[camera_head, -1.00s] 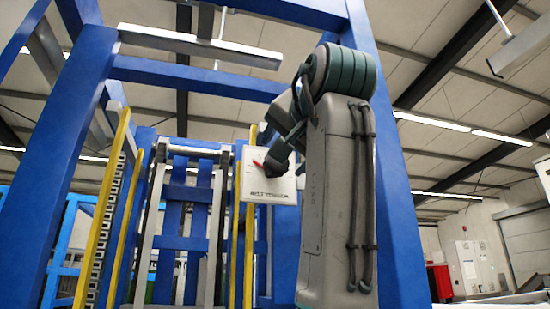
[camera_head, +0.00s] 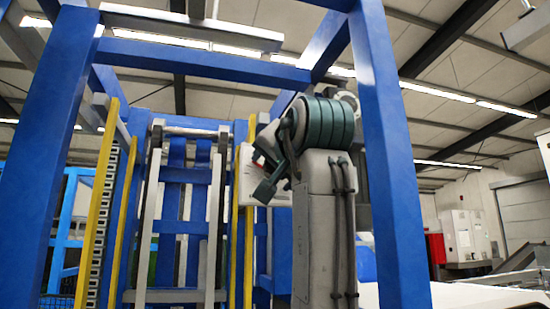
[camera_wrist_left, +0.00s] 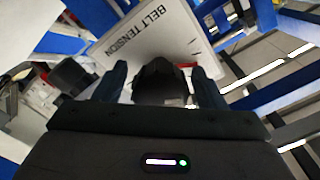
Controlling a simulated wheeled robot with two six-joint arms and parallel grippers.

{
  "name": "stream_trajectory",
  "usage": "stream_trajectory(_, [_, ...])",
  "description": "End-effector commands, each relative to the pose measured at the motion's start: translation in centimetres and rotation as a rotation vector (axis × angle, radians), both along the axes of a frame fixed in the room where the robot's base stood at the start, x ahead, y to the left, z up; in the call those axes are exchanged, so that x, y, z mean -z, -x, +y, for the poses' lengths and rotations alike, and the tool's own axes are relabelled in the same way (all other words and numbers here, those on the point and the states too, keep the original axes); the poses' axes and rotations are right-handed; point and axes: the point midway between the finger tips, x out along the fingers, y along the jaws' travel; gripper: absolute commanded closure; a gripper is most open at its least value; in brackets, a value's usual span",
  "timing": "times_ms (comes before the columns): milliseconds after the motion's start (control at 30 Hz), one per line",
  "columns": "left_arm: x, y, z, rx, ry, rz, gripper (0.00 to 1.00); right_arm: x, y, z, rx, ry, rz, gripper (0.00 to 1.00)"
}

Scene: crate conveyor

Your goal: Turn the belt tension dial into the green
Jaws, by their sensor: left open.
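The belt tension panel is a white board with black lettering; in the head view its left part (camera_head: 245,182) shows behind my left gripper (camera_head: 262,178), which hides most of it. In the left wrist view the panel (camera_wrist_left: 145,45) reads BELT TENSION, upside down. A dark knob, seemingly the dial (camera_wrist_left: 160,82), stands between the two spread fingers of my left gripper (camera_wrist_left: 160,90), with gaps showing at its sides. I cannot tell if a finger touches it. A small red mark (camera_wrist_left: 188,65) shows beside it; no green zone can be made out. My right gripper is out of view.
Blue frame posts (camera_head: 392,150) and yellow rails (camera_head: 125,215) stand around the panel. A roller conveyor lift section (camera_head: 185,210) is left of it.

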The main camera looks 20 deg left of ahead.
Motion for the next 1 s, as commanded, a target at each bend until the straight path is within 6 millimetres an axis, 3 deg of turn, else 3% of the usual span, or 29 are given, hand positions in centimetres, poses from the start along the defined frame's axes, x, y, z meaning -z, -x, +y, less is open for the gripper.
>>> stream_trajectory(300, [0.0, -0.1, 0.1, -0.001, 0.0, -0.001, 0.35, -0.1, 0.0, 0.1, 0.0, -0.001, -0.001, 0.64])
stream_trajectory(533, [0.0, -0.1, 0.1, 0.0, 0.0, 0.0, 0.8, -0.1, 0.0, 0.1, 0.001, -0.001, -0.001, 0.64])
stream_trajectory(1000, [0.2, -0.1, 0.1, -0.001, -0.084, 0.056, 0.8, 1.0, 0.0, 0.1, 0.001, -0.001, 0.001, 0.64])
